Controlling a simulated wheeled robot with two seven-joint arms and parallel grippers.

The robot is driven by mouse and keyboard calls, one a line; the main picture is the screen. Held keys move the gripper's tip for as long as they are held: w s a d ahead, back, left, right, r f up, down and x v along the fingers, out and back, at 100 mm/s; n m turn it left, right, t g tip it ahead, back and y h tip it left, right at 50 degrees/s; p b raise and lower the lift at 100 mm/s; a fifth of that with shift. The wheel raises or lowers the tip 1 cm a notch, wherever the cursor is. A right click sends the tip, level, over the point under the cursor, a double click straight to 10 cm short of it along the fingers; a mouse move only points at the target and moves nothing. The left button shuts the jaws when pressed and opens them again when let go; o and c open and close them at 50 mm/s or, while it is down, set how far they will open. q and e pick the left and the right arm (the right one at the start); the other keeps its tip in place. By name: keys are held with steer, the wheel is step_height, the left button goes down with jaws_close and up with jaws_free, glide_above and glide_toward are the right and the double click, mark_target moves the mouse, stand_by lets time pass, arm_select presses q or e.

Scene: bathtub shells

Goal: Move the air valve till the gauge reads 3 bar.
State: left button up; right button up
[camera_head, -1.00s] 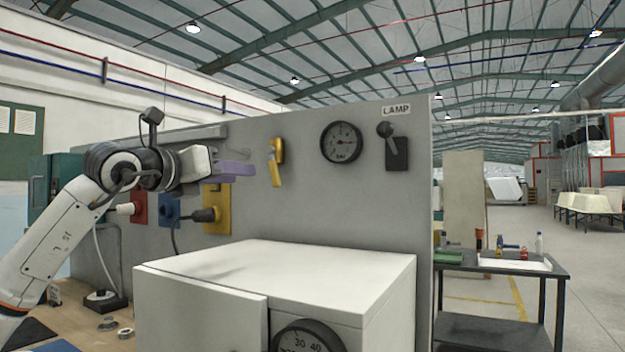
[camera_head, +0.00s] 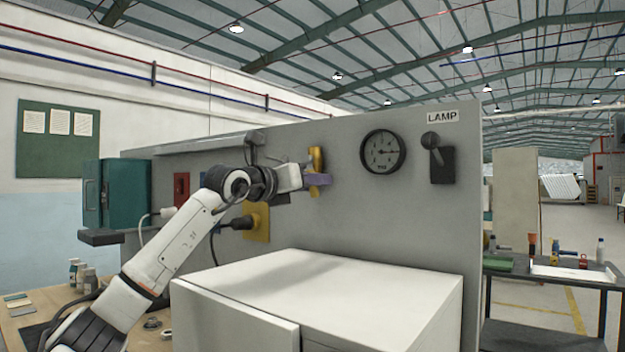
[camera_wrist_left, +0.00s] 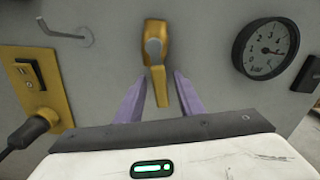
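The yellow air valve (camera_head: 317,158) is on the grey panel, partly hidden by my left gripper in the head view. In the left wrist view the valve (camera_wrist_left: 156,42) shows its lever hanging down, tilted slightly. My left gripper (camera_head: 318,180) has purple fingers. They are open, one on each side of the lever's lower part in the left wrist view (camera_wrist_left: 159,82); I see no clear contact. The round pressure gauge (camera_head: 382,151) is right of the valve and also shows in the left wrist view (camera_wrist_left: 265,49). Its needle points roughly right; the exact reading is too small to tell. My right gripper is out of view.
A lamp switch (camera_head: 440,160) is right of the gauge. A yellow socket plate (camera_head: 258,222) with a plugged-in cable is at the lower left. A white cabinet (camera_head: 330,295) stands below, in front of the panel. A hook (camera_wrist_left: 68,32) sticks out left of the valve.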

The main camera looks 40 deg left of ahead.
arm_select(q)
steer(key=shift+c, duration=0.2)
jaws_close()
